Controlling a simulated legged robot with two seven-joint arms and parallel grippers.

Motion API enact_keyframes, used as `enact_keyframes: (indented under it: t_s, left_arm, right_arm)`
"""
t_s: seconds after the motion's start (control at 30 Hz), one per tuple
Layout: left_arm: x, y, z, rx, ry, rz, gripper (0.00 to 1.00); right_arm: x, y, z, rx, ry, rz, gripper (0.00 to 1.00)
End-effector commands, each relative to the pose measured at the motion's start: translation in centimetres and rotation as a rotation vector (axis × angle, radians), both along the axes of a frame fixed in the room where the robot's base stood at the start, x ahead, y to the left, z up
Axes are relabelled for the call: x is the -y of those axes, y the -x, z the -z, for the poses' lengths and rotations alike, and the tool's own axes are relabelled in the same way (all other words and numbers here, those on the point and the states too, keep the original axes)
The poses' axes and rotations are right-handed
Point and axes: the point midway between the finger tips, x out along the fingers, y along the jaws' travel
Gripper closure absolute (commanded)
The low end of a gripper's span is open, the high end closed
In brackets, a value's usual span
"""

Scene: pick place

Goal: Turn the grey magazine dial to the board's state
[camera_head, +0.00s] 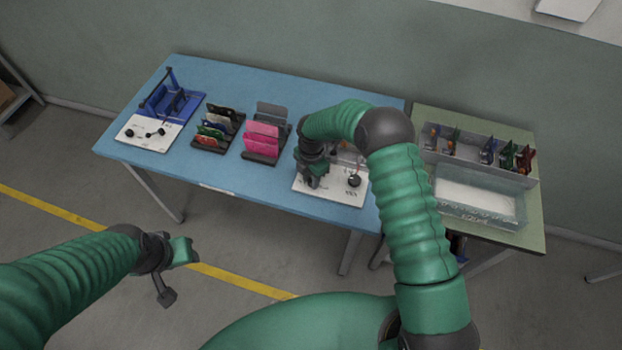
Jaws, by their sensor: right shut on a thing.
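A white panel (335,192) lies near the right end of the blue table, with a dark round knob (354,180) on its right side. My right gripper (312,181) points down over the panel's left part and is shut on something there. The gripper hides what it holds, so I cannot tell for sure that it is the grey magazine dial. My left gripper (177,277) hangs in free air over the floor, in front of the table and away from everything. Its two fingers stand apart and hold nothing. The board's state is too small to read.
A blue fixture (172,103) stands at the table's far left, behind a white panel (140,135) with dark knobs. Racks with coloured boards (215,128) and pink boards (262,135) stand mid-table. A green table at right holds a grey bin (470,150) and a clear tray (478,200).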

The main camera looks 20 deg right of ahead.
Motion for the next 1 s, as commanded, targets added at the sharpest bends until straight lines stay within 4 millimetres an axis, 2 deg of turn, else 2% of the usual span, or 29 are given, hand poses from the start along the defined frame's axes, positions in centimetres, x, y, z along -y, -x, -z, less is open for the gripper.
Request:
enact_keyframes:
  t_s: [0.03, 1.0]
  left_arm:
    - [0.0, 0.0, 0.2, 0.000, 0.000, 0.000, 0.58]
    - [0.0, 0.0, 2.3, 0.000, 0.000, 0.000, 0.58]
  right_arm:
    - [0.3, -0.4, -0.2, 0.012, 0.004, 0.036, 1.00]
    - [0.4, -0.6, -0.3, 0.017, 0.001, 0.950, 1.00]
